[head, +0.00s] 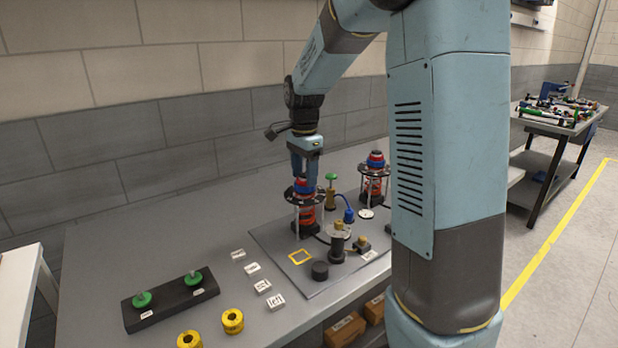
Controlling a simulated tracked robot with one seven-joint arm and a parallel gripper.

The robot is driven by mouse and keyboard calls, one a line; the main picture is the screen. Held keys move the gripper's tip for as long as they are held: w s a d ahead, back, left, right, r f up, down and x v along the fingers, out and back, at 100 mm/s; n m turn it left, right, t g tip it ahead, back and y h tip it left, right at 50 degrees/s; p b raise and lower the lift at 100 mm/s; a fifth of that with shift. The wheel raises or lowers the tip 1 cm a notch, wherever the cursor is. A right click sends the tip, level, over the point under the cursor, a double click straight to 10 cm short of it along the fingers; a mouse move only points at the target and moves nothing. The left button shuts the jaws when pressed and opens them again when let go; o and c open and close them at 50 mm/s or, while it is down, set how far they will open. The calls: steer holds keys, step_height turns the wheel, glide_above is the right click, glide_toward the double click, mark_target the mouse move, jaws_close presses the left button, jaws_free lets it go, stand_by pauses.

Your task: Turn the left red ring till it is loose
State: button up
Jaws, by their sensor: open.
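The left red ring (303,189) sits near the top of the left post assembly, with a blue part at it and a black disc just below. Under the disc are thin rods, a red coil-like body and a black foot. My gripper (304,172) is open and points straight down right over this ring; its fingertips are at or just above the ring, and I cannot tell whether they touch it. A similar right assembly, with its own red ring (376,156), stands farther right and is partly hidden by my arm.
Small white labels, yellow rings (232,321) and a black block with green knobs (170,298) lie left and front. The bench's back left is clear.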

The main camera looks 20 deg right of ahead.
steer(key=m, duration=1.5)
steer(key=shift+m, duration=1.7)
steer(key=shift+m, duration=1.1)
steer(key=shift+c, duration=0.2)
